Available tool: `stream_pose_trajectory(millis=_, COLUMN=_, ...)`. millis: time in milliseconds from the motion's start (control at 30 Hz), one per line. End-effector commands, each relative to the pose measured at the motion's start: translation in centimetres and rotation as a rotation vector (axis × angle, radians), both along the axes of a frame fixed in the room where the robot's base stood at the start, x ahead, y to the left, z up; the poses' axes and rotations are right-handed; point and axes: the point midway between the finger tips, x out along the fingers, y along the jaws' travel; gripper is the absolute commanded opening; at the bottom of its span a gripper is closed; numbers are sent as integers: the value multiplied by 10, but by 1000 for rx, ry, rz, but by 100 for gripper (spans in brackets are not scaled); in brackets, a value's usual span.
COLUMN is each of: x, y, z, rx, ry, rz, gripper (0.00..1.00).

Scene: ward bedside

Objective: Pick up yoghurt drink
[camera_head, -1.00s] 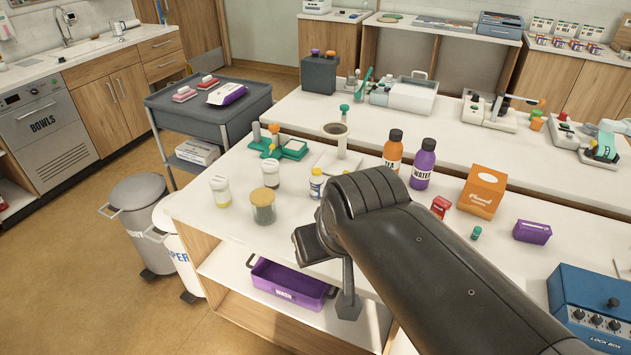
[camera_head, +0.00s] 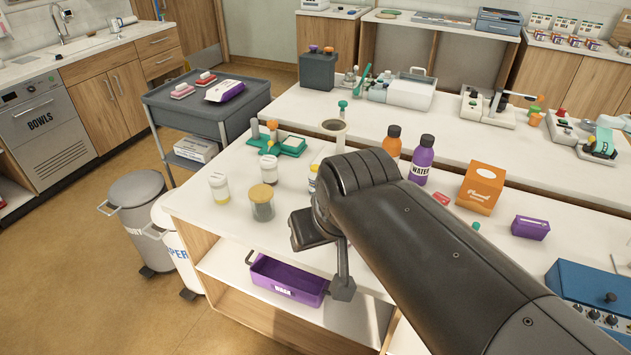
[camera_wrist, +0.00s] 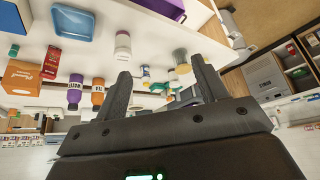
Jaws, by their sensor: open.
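A pale bottle with a pinkish cap and a dark-printed band (camera_wrist: 123,45), likely the yoghurt drink, stands on the white table in the wrist view. Its print is too small to read. In the head view I cannot make it out; my arm covers that part of the table. My gripper (camera_wrist: 161,68) is open and empty, its fingers wide apart. The pale bottle appears just beyond the left fingertip, apart from it.
Orange tea (camera_head: 392,142) and purple water (camera_head: 422,160) bottles stand behind my arm. A cork-lidded jar (camera_head: 262,205) and a yellow-bottomed cup (camera_head: 220,188) are left of my gripper. A purple wash tub (camera_head: 288,281) is below.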

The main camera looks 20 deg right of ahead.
Motion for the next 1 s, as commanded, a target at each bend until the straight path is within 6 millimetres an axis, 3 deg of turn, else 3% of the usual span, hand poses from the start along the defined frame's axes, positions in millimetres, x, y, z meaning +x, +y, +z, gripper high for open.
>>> stream_pose_trajectory(millis=233, x=74, y=-15, z=17, rx=4, ry=23, rz=-48, gripper=65)
stream_pose_trajectory(millis=467, x=151, y=-35, z=18, rx=8, ry=40, rz=-95, gripper=65)
stream_pose_trajectory(millis=767, x=252, y=-71, z=-10, rx=11, ry=64, rz=-158, gripper=65)
stream_pose_trajectory(millis=1000, x=328, y=-106, z=-54, rx=12, ry=81, rz=-206, gripper=65)
